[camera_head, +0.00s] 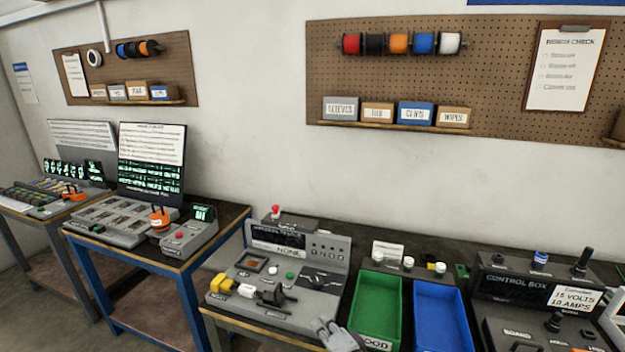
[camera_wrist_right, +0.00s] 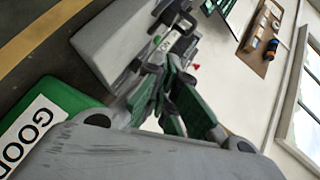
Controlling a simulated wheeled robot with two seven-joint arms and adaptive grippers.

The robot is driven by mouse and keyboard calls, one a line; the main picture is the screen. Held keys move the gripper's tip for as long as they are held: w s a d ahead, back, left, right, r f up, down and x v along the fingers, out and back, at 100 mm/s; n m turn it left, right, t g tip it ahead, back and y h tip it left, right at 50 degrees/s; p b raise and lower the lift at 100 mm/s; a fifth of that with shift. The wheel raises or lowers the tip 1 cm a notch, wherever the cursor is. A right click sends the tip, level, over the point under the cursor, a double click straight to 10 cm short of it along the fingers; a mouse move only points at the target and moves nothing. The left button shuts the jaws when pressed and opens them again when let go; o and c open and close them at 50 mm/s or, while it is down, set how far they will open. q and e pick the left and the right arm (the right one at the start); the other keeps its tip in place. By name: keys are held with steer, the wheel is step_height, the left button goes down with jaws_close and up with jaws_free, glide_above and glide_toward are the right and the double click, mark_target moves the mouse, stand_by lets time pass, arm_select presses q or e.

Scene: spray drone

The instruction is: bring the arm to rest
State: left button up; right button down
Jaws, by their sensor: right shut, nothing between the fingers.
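My right gripper (camera_head: 325,328) shows at the bottom edge of the head view, just left of the green bin (camera_head: 378,308) with its GOOD label. It is in front of the grey test station (camera_head: 330,283). In the right wrist view my gripper (camera_wrist_right: 165,85) is shut and empty, and the green bin (camera_wrist_right: 75,98) with the GOOD label lies beside it on the left. Most of my right arm is out of the head view. My left gripper is not in view.
A blue bin (camera_head: 440,318) stands right of the green one, then a control box (camera_head: 515,283). The test station carries yellow and black connectors at its left. Another bench (camera_head: 120,245) with devices stands further left. Pegboards (camera_head: 500,70) hang on the wall.

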steer(key=s+d+f+n+g+h, duration=0.35)
steer(key=s+d+n+g, duration=0.2)
steer(key=s+d, duration=0.5)
steer(key=s+d+f+n+g+h, duration=0.35)
steer(key=s+d+f+n, duration=0.2)
steer(key=s+d, duration=0.5)
steer(key=s+a+f+g, duration=0.1)
steer(key=s+f, duration=0.1)
steer(key=f, duration=1.4)
steer(key=s+f+g, duration=0.1)
steer(key=s+f, duration=0.1)
steer(key=f, duration=1.3)
steer(key=s+d+f, duration=0.2)
steer(key=s+f, duration=0.8)
steer(key=s, duration=0.1)
steer(key=s+d+f+g, duration=0.1)
steer(key=s+f, duration=0.9)
steer(key=s, duration=0.1)
steer(key=shift+s+d+f+n, duration=0.25)
steer(key=shift+s+d+n, duration=0.05)
steer(key=shift+s+d, duration=0.1)
